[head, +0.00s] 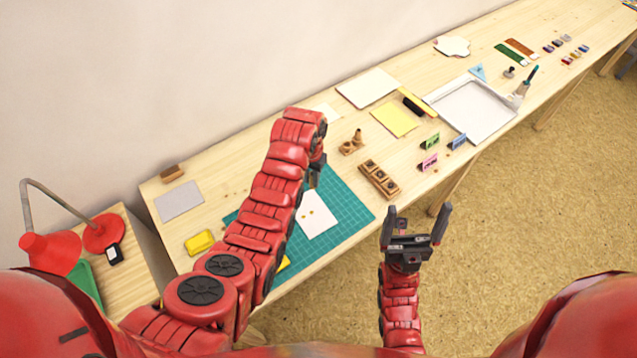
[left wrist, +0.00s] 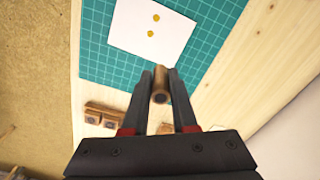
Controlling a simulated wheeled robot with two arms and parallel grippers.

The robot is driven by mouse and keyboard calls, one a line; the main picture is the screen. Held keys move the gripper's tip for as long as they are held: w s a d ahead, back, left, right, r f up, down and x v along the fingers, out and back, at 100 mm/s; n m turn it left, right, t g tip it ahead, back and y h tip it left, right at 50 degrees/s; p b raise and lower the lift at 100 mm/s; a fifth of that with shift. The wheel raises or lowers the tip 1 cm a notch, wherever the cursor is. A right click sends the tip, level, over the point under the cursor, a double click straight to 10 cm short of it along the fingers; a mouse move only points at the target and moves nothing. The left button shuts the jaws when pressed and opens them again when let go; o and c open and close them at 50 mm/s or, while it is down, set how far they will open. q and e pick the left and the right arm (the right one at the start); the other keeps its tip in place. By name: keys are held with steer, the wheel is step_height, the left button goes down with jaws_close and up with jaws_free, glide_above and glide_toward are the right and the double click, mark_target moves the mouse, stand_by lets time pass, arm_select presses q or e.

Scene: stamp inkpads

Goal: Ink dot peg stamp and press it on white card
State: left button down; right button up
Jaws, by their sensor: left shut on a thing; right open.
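The white card (head: 325,224) lies on the green cutting mat (head: 349,206) and bears two yellow-orange dots. It also shows in the left wrist view (left wrist: 138,40). My left gripper (head: 316,180) is over the mat near the card's far edge. In the left wrist view it is shut on a small wooden peg stamp (left wrist: 160,86), whose dark round end shows between the fingers. In the head view my arm and gripper hide the stamp. My right gripper (head: 418,222) is open and empty, off the table's front edge.
A wooden rack (head: 366,174) with dark square tops stands right of the mat. Wooden pegs (head: 352,143) stand behind it. A yellow box (head: 199,242) lies left of my left arm. A white tray (head: 474,112) and small coloured signs (head: 429,162) are further right.

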arm_select(q)
steer(key=s+d+f, duration=0.1)
steer(key=s+d, duration=0.1)
steer(key=s, duration=0.1)
steer(key=b, duration=0.2)
glide_above(318, 210)
steer(key=shift+f, duration=3.3)
steer(key=shift+f, duration=0.5)
steer(key=shift+s+f+b, duration=0.1)
steer(key=shift+b, duration=0.35)
steer(key=shift+r, duration=0.65)
